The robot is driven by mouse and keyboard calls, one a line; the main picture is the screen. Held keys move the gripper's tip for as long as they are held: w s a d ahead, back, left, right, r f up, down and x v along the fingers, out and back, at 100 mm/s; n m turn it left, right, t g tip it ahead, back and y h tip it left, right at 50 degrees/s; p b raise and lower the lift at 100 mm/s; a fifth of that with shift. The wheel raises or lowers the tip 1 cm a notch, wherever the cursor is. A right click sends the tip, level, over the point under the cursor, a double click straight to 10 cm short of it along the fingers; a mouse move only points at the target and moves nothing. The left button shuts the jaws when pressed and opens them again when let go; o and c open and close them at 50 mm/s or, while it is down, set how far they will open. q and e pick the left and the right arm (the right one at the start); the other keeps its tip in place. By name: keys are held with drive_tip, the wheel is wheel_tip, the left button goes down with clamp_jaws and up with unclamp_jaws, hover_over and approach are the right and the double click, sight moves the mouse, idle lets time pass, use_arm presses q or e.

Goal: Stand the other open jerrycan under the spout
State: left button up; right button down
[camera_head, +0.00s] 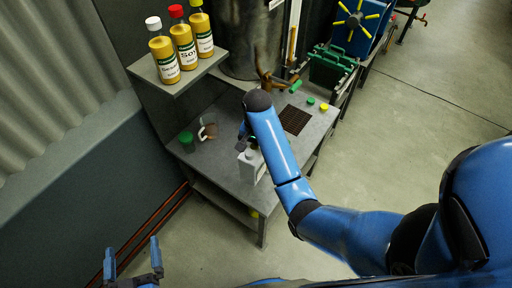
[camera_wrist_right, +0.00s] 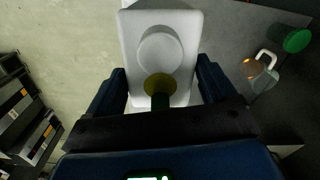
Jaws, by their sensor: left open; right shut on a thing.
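A white jerrycan (camera_head: 250,168) stands near the front edge of the grey bench, partly hidden by my right arm. In the right wrist view, my right gripper (camera_wrist_right: 160,92) is shut on this white jerrycan (camera_wrist_right: 176,25), with a finger on either side. A round raised ring shows on its top face, and a dull yellow disc (camera_wrist_right: 158,83) lies in front of it. In the head view, my right gripper is mostly hidden behind the arm. My left gripper (camera_head: 133,258) is open and empty at the bottom left, away from the bench.
A dark grate (camera_head: 295,119) lies on the bench, with a green cap (camera_head: 311,100) and a yellow cap (camera_head: 324,107) beyond it. A green tub (camera_head: 186,140) and a handled jug (camera_head: 208,131) stand at the left. Bottles (camera_head: 183,47) stand on the raised shelf (camera_head: 195,67).

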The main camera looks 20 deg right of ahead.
wheel_tip(320, 180, up, 3)
drive_tip(key=shift+r+p, duration=0.15)
drive_tip(key=shift+p, duration=1)
drive_tip(key=shift+r+m+p, duration=0.25)
drive_tip(key=shift+m+p, duration=0.05)
drive_tip(key=shift+m, duration=0.1)
drive_tip(key=shift+f+b, duration=0.35)
wheel_tip(320, 180, down, 9)
drive_tip(key=b, duration=0.8)
drive_tip(key=shift+r+b, duration=0.2)
drive_tip(key=shift+b, duration=0.15)
wheel_tip(320, 180, down, 5)
drive_tip(key=shift+f+p, duration=0.15)
drive_tip(key=shift+p, duration=0.4)
drive_tip(key=shift+f, duration=2.85)
